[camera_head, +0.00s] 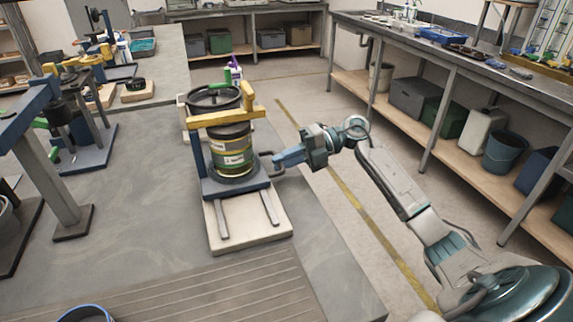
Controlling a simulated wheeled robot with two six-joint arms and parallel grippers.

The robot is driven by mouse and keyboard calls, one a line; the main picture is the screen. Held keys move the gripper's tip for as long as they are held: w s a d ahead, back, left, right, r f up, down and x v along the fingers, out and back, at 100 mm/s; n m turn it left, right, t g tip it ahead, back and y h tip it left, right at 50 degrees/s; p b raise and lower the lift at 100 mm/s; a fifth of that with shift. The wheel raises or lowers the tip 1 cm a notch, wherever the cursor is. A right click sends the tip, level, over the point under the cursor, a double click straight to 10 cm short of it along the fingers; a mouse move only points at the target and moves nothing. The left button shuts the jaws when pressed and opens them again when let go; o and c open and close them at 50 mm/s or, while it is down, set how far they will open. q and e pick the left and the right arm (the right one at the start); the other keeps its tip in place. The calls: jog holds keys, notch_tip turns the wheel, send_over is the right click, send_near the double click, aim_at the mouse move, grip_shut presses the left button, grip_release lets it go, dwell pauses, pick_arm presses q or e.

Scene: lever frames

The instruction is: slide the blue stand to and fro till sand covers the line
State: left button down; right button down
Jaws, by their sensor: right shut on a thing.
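The blue stand (235,188) sits on two metal rails over a pale base board (250,228) on the grey table. Its blue uprights carry a yellow top bar (226,116). A jar (232,152) with yellowish and green bands stands inside it; the sand level and the line are too small to make out. A dark round wheel or ring (212,97) shows at the top behind the bar. My right gripper (274,162) reaches in from the right and is shut on a dark handle at the stand's right side. My left gripper is out of view.
Other lever frames (85,160) stand on the table at the left. A ribbed mat (210,290) lies in front, with a blue-rimmed container (85,314) at the bottom edge. The table's right edge runs close beside the base board. A side bench (450,50) with bins stands across the aisle.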

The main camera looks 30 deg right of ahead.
jog(key=c, duration=1.5)
grip_release()
jog(key=shift+w+d+r, duration=0.1)
jog(key=shift+w, duration=0.1)
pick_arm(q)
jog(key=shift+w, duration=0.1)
pick_arm(e)
jog(key=shift+w, duration=0.1)
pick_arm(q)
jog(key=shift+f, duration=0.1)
